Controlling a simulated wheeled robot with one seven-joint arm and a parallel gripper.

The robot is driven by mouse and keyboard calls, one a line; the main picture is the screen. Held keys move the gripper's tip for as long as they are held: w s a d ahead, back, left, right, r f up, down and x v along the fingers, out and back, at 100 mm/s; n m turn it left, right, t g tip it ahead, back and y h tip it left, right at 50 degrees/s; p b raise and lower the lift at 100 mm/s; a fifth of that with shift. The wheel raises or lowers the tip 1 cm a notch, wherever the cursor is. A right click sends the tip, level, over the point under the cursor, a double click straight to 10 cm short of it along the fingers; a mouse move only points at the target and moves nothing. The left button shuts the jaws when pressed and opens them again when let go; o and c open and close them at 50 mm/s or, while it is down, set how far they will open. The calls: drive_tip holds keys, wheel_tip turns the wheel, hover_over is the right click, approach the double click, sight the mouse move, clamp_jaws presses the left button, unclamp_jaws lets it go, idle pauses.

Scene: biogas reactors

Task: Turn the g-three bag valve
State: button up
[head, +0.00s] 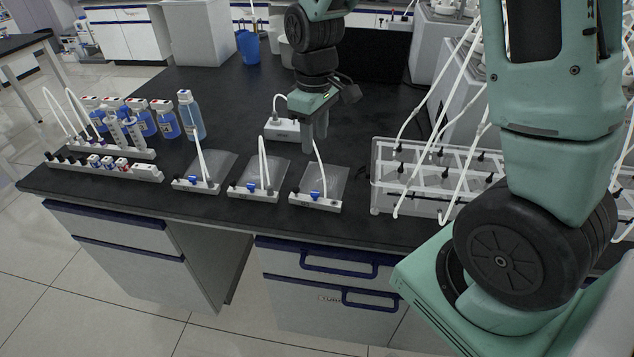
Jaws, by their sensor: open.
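Three clear gas bags lie in a row near the bench's front edge, each in a white holder with a blue valve and a white tube. The left bag (208,166) has its valve (210,184), the middle bag (262,174) has its valve (251,187), and the right bag (325,179) has its valve (315,195). Labels are too small to read, so I cannot tell which is g-three. My gripper (314,146) points down, open and empty, above and behind the right bag, apart from its valve.
A white box (282,129) sits behind my gripper.

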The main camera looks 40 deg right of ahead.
sight(315, 192)
wheel_tip(315, 192, down, 15)
drive_tip(key=shift+p, duration=0.65)
